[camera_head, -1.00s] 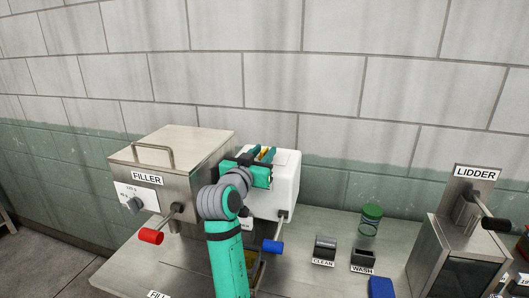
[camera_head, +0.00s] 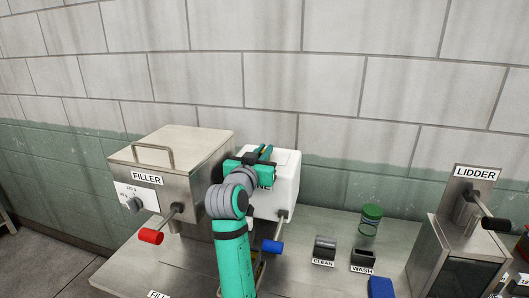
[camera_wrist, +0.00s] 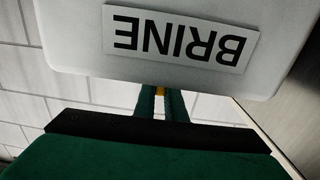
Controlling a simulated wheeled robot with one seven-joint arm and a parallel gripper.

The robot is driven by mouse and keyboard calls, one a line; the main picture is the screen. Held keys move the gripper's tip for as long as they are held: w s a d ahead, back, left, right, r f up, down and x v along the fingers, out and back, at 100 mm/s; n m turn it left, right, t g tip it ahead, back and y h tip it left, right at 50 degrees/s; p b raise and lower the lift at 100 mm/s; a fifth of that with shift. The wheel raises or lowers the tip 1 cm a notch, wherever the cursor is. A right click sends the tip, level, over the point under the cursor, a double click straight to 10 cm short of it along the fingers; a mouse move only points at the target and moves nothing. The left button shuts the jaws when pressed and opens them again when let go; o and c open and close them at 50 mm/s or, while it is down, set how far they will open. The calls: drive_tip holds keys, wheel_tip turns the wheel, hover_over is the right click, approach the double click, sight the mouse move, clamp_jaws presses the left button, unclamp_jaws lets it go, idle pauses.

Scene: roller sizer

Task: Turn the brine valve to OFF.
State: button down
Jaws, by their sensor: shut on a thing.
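The white brine tank (camera_head: 286,190) stands behind my arm, beside the filler. Its BRINE label (camera_wrist: 180,38) shows upside down in the wrist view. My gripper (camera_head: 262,153) is at the tank's top left in the head view, with its fingers close together. In the wrist view, my gripper (camera_wrist: 160,100) is shut on a small yellow piece, which looks like the brine valve's handle (camera_wrist: 160,90). Most of this piece is hidden by the fingers and the tank's edge. Its angle and any OFF mark cannot be read.
The steel filler (camera_head: 165,160) stands left, with a dial and a red-handled lever (camera_head: 150,236). A blue-handled lever (camera_head: 272,246) is below the tank. A green-lidded jar (camera_head: 370,222), the CLEAN and WASH holders and the lidder (camera_head: 455,250) stand right.

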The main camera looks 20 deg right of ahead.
drive_tip(key=n+t+y, duration=0.1)
drive_tip(key=n+y, duration=0.1)
drive_tip(key=y, duration=0.1)
drive_tip(key=n+t+y, duration=0.2)
drive_tip(key=n+y, duration=0.1)
drive_tip(key=y, duration=0.1)
drive_tip(key=shift+s+d, duration=0.1)
drive_tip(key=shift+d, duration=0.1)
drive_tip(key=n+y, duration=0.2)
drive_tip(key=y, duration=0.2)
drive_tip(key=n+y, duration=0.3)
drive_tip(key=y, duration=0.1)
drive_tip(key=shift+d, duration=0.1)
drive_tip(key=n+g+y, duration=0.2)
drive_tip(key=n+y, duration=0.1)
drive_tip(key=y, duration=0.2)
drive_tip(key=shift+n, duration=0.3)
drive_tip(key=shift+n+g+y, duration=1.7)
drive_tip(key=shift+g+y, duration=0.2)
drive_tip(key=shift+y, duration=0.2)
drive_tip(key=shift+a+f+n+g+y, duration=0.2)
drive_tip(key=shift+n+g+y, duration=0.1)
drive_tip(key=shift+g, duration=0.1)
drive_tip(key=c, duration=1.8)
unclamp_jaws()
drive_tip(key=shift+r, duration=0.1)
drive_tip(key=shift+d+r, duration=0.1)
drive_tip(key=v, duration=1)
drive_tip(key=shift+s+d, duration=0.2)
drive_tip(key=shift+d, duration=0.05)
